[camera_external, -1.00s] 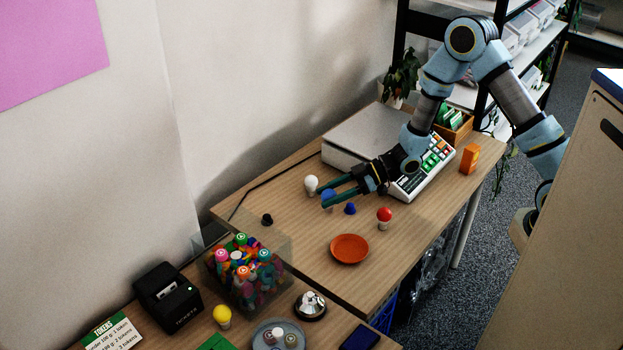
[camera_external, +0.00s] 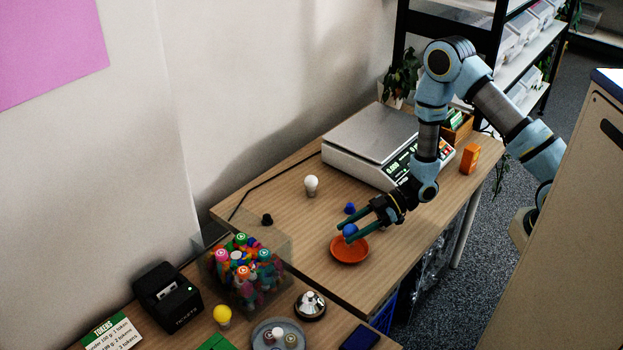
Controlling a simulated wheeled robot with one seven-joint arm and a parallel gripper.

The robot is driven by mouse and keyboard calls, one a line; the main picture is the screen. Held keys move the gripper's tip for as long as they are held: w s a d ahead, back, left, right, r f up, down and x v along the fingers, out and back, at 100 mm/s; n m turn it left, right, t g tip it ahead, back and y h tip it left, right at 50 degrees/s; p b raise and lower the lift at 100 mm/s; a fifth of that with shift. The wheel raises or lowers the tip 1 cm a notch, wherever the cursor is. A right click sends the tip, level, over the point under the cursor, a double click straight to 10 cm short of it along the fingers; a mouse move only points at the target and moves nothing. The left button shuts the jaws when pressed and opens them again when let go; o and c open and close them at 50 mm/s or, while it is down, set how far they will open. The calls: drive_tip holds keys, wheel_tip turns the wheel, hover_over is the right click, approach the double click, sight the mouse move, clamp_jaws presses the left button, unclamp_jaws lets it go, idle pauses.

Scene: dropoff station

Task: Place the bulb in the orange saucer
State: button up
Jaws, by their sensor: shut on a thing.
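My gripper (camera_external: 352,229) is shut on the blue bulb (camera_external: 349,231). The bulb's blue top shows between the fingertips, and its lower part is hard to make out. The orange saucer (camera_external: 349,254) lies on the table near its front edge. In this view the bulb overlaps the saucer's far part. I cannot tell whether it touches the saucer or hangs just above it. No other thing shows in the saucer.
A white bulb (camera_external: 311,185) stands farther back. A small blue piece (camera_external: 350,208) sits just behind my fingers, and a black piece (camera_external: 267,219) is at left. The scale (camera_external: 372,145) and an orange box (camera_external: 469,158) stand behind. A clear token bin (camera_external: 245,275) is left.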

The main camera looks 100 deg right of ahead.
drive_tip(key=shift+f, duration=0.9)
drive_tip(key=shift+f, duration=0.1)
drive_tip(key=shift+f, duration=0.15)
drive_tip(key=o, duration=1)
drive_tip(key=shift+o, duration=0.2)
